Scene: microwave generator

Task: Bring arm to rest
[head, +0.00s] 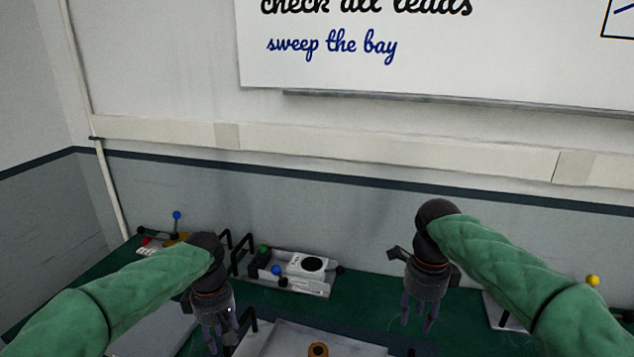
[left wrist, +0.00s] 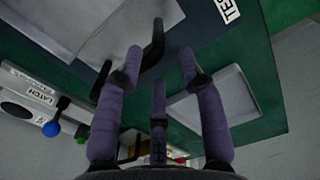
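My left gripper (head: 222,340) hangs over the near left part of the bench, fingers pointing down. In the left wrist view its purple fingers (left wrist: 158,95) are spread apart with nothing between them. My right gripper (head: 418,318) hangs over the bench at the right, fingers down and apart, and holds nothing that I can see. Both arms, in green sleeves, reach in from the lower corners.
The green bench (head: 375,295) carries a white latch unit (head: 305,270) with blue and green knobs, which also shows in the left wrist view (left wrist: 30,100). A panel with a blue-topped lever (head: 177,216) stands far left. A yellow knob (head: 592,281) is at right.

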